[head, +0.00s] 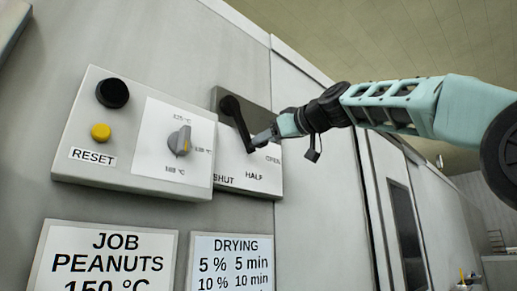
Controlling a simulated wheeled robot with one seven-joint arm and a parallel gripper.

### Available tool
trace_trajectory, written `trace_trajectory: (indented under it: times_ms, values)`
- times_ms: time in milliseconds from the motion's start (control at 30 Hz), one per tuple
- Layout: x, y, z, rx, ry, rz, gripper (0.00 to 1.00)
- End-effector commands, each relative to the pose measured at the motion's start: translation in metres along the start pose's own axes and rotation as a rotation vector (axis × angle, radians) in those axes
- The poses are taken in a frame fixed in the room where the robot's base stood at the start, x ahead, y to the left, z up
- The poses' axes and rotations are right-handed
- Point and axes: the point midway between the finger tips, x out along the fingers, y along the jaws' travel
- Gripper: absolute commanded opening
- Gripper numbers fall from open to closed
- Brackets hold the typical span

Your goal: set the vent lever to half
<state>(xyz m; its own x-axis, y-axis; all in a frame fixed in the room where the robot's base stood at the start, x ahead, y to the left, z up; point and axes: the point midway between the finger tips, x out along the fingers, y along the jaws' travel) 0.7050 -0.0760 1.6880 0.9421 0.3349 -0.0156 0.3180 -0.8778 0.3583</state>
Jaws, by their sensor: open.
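The vent lever (239,124) is a black bar on a dark and white plate at the middle of the head view. Its round pivot is at the upper left, and the bar slants down to the right, with its lower end above the word HALF (254,176). SHUT (223,178) is printed to the left and OPEN (273,160) to the upper right, partly beside my gripper. My gripper (258,139) is open at the lever's lower end, coming in from the right. I cannot tell whether the fingers touch the lever or straddle it.
Left of the lever plate is a control box (130,184) with a black button, a yellow RESET button (101,132) and a grey temperature knob (180,140). Two signs (107,258) hang below.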

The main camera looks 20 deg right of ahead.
Motion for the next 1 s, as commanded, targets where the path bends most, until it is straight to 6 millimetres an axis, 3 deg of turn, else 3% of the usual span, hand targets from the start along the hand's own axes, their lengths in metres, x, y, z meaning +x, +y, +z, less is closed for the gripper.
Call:
trace_trajectory:
  times_ms: [33,300,500,700,1000]
  values:
    - [-0.015,-0.001,0.003,-0.001,0.003,0.004,0.54]
    - [-0.076,-0.001,0.002,-0.001,0.003,0.002,0.54]
    - [-0.107,-0.001,0.001,0.000,0.001,0.000,0.54]
    - [-0.119,0.000,0.001,0.001,-0.001,-0.001,0.54]
    - [-0.120,0.000,0.000,0.001,-0.001,-0.001,0.54]
